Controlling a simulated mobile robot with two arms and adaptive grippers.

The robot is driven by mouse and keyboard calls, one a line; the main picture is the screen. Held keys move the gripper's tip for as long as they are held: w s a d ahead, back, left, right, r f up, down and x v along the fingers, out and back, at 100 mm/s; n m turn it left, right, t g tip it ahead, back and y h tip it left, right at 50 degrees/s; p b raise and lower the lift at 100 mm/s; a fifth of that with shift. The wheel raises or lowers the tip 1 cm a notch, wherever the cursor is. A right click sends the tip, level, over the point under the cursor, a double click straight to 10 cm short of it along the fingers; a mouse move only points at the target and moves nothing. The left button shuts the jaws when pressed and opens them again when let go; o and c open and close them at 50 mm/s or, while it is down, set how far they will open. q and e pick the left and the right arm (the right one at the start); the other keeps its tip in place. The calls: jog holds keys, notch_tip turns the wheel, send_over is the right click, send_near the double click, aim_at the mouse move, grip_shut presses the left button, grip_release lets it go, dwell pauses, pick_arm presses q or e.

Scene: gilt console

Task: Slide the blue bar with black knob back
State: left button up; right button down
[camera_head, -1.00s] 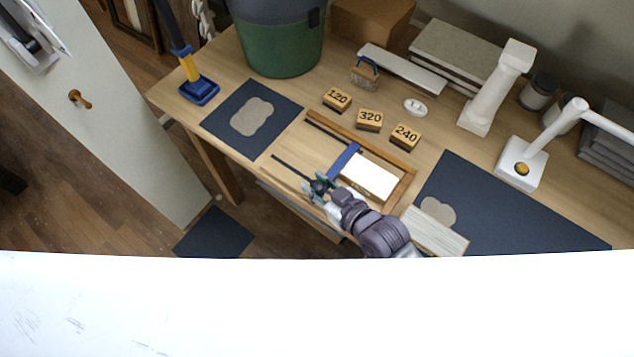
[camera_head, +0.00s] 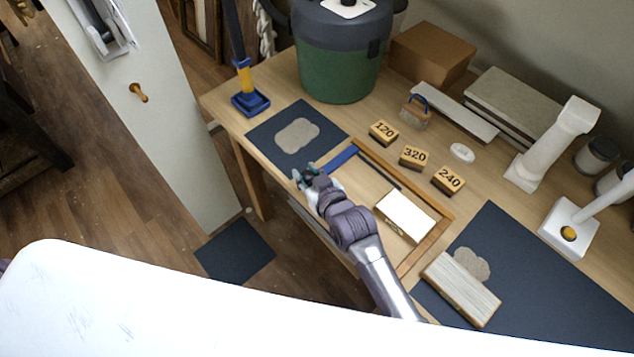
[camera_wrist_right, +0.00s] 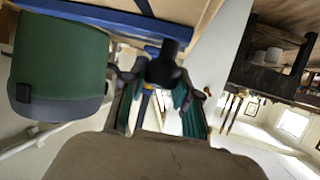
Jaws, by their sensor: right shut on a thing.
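The blue bar (camera_head: 342,157) lies across the left end of the wooden frame (camera_head: 437,236) on the table, apart from the white block (camera_head: 405,215). In the right wrist view the bar (camera_wrist_right: 95,14) runs along the top, with its black knob (camera_wrist_right: 168,64) hanging toward the fingers. My right gripper (camera_head: 306,175) is at the bar's near end, shut on the black knob; in the wrist view the fingers (camera_wrist_right: 160,98) flank it. My left gripper is not in view.
A dark mat (camera_head: 262,132) with a grey patch lies left of the frame. Number blocks (camera_head: 414,157) stand behind it, and a green bin (camera_head: 341,75) behind the mat. A pale wooden block (camera_head: 461,288) lies to the right. A thin black rail (camera_head: 380,168) runs along the frame's back.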

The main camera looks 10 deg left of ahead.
jog(key=shift+a+r, duration=0.1)
jog(key=shift+r, duration=0.05)
jog(key=c, duration=1.2)
grip_release()
jog(key=o, duration=0.4)
jog(key=shift+w+a, duration=0.15)
jog(key=shift+w, duration=0.05)
jog(key=shift+s+d, duration=0.25)
jog(key=v, duration=1.1)
jog(key=shift+s+r, duration=0.15)
